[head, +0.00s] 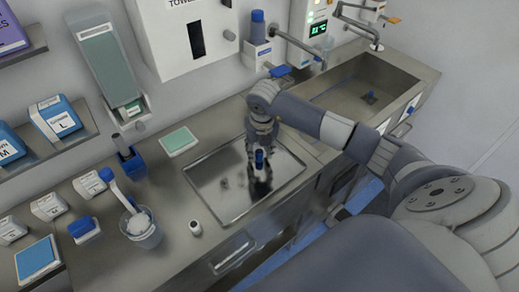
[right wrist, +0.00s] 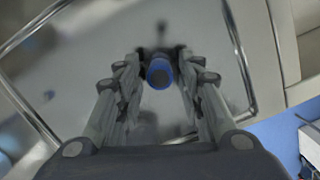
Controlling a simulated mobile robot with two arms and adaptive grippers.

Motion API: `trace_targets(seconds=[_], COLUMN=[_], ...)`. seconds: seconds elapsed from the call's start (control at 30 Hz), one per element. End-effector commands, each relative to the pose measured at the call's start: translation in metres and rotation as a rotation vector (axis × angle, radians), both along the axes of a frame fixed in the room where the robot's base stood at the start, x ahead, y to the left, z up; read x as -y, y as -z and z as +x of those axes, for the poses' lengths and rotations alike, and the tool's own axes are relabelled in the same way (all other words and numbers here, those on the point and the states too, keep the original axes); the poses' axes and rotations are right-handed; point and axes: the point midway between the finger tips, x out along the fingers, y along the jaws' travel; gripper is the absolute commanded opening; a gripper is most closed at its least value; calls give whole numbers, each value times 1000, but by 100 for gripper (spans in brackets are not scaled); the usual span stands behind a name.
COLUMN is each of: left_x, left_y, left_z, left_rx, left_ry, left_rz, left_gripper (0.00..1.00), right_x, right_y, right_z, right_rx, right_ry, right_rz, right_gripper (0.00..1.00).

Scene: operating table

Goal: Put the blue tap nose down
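The blue tap nose (head: 259,159) is a small piece with a blue ring and a grey centre. In the right wrist view, the tap nose (right wrist: 159,74) sits between the fingertips of my right gripper (right wrist: 159,66), which close around it from both sides. In the head view my right gripper (head: 260,150) points down over the shiny metal tray (head: 215,190), and the tap nose appears held above its surface. The tray also shows in the right wrist view (right wrist: 95,60). The fingers partly hide the tap nose. My left gripper is not in view.
A green pad (head: 178,141) and a blue holder (head: 131,163) lie behind. A sink (head: 370,85) is at right. The tray's left part is clear.

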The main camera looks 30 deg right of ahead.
Motion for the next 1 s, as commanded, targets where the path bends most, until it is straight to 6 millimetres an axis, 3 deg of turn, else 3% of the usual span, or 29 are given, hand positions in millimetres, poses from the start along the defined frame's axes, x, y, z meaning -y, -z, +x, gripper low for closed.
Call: trace_targets(seconds=[0.43, 0.8, 1.0], left_x=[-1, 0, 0], left_y=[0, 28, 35], left_z=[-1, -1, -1], left_rx=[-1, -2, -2], left_ry=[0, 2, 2], left_rz=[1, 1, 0], left_gripper=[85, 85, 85], right_x=[0, -4, -5], right_y=[-8, -81, -112], right_z=[0, -10, -15], right_rx=[4, 6, 4], right_ry=[0, -1, 1], right_rz=[0, 0, 1], right_gripper=[42, 42, 42])
